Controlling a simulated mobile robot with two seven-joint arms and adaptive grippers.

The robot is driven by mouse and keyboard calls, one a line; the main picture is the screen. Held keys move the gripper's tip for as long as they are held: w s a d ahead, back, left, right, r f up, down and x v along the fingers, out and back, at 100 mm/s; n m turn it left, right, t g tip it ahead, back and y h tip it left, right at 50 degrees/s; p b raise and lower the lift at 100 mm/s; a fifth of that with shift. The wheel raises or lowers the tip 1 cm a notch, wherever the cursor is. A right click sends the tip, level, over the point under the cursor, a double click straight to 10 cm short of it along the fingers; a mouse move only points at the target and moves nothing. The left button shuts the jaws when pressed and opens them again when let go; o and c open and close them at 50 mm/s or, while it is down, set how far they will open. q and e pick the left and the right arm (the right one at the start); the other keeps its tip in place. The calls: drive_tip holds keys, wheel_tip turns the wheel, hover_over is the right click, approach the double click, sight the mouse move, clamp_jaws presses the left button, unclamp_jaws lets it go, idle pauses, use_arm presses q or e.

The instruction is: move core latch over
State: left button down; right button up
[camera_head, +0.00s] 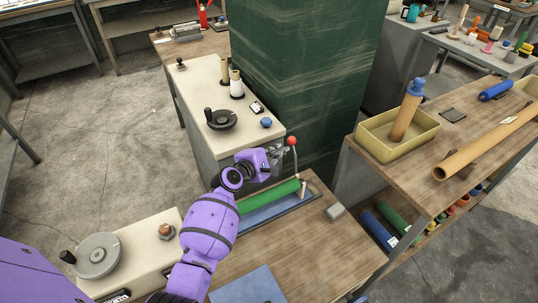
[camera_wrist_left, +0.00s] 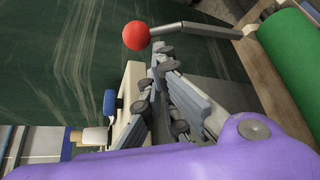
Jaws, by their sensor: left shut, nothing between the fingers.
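A lever with a red ball knob (camera_head: 292,141) stands at the far end of a green roll (camera_head: 268,196); I take it for the core latch. In the left wrist view the red knob (camera_wrist_left: 135,36) and its grey rod (camera_wrist_left: 195,29) lie just beyond my fingers, and the green roll (camera_wrist_left: 292,45) is at the upper right. My left gripper (camera_head: 281,151) is shut and empty, just left of the lever. It also shows in the left wrist view (camera_wrist_left: 160,58), apart from the knob there. My right gripper is in neither view.
The roll lies in a blue tray (camera_head: 262,218) on a wooden table (camera_head: 325,262). A green pillar (camera_head: 300,65) rises behind the lever. A pale cabinet (camera_head: 207,85) with a black handwheel (camera_head: 221,119) stands at left. A yellow bin (camera_head: 375,138) is on the right bench.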

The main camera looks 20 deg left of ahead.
use_arm(q)
drive_tip(key=shift+x, duration=0.75)
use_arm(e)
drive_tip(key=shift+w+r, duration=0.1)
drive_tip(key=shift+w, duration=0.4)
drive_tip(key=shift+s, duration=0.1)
